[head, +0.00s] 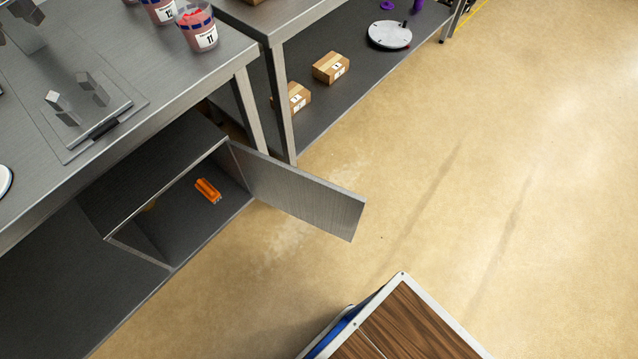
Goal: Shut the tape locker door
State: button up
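The tape locker (127,254) sits on the shelf under the left metal table, with its front open. Its grey door (298,192) is attached at the right side of the opening. The door stands wide open, sticking out over the floor towards the right. An orange object (208,190) lies inside on the locker floor. A small yellowish thing (151,206) shows partly behind the upper frame; I cannot tell what it is. I see no handle on the visible door face. My gripper is not in view.
The table top (150,40) overhangs the shelf behind the locker, and its leg (250,110) stands near the hinge side. A second bench has boxes (331,68) and a round grey disc (390,34) on its lower shelf. The floor (480,180) right of the door is clear.

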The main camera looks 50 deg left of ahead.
aim_at(332, 209)
jog(key=i, duration=3.95)
jog(key=u, duration=4)
jog(key=i, duration=0.35)
jog(key=u, duration=1)
